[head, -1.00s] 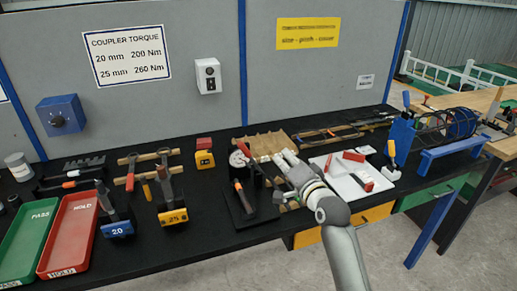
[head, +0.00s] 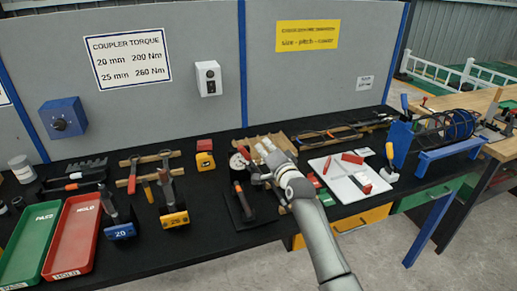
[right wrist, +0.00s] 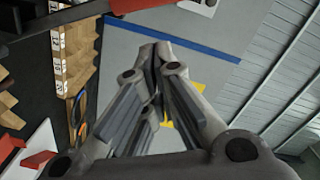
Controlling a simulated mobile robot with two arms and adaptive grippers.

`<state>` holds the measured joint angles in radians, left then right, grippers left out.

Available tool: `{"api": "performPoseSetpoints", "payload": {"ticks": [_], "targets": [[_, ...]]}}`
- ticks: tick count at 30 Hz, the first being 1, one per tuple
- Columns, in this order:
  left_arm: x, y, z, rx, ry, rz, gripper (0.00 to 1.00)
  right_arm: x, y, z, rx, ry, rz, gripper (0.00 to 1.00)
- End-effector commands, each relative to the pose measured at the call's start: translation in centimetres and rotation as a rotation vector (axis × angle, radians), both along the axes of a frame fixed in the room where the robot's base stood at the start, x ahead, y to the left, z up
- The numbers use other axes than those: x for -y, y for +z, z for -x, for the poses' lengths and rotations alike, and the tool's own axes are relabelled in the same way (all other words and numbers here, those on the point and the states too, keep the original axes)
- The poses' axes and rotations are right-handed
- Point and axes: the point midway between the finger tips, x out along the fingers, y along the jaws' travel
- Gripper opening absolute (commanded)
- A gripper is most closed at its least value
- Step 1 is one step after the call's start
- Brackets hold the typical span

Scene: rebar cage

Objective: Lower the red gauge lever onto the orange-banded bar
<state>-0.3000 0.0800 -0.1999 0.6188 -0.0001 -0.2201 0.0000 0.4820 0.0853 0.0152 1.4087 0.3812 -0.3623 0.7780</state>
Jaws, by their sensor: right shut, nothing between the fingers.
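A black stand (head: 242,208) with a round white dial (head: 238,161) and a red-orange handle (head: 239,187) stands on the bench left of my right gripper; I cannot tell for sure whether this handle is the gauge lever. My right gripper (head: 257,156) is shut and empty beside the dial; contact cannot be made out. In the right wrist view its fingers (right wrist: 155,62) are together, and a red part (right wrist: 132,4) crosses the top edge close to the camera. I cannot make out an orange-banded bar. My left gripper is out of view.
A wooden slotted rack (head: 281,139) lies behind my right gripper. A white board (head: 342,187) with red pieces is to its right. Blue supports (head: 449,151) hold a dark cage at the right.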

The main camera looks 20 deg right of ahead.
Motion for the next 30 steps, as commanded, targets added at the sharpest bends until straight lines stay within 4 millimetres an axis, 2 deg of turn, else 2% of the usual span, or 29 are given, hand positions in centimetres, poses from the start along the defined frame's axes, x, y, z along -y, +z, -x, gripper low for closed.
{"api": "performPoseSetpoints", "payload": {"ticks": [1, 6, 30], "targets": [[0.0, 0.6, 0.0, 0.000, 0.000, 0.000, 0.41, -0.7, -0.1, -0.1, -0.001, 0.002, -0.002, 0.00], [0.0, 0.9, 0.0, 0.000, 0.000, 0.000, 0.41, -1.8, -0.8, -0.3, 0.001, 0.000, 0.000, 0.00], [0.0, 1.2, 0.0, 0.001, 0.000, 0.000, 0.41, -2.8, -1.1, -0.3, 0.003, -0.001, 0.060, 0.00]]}}
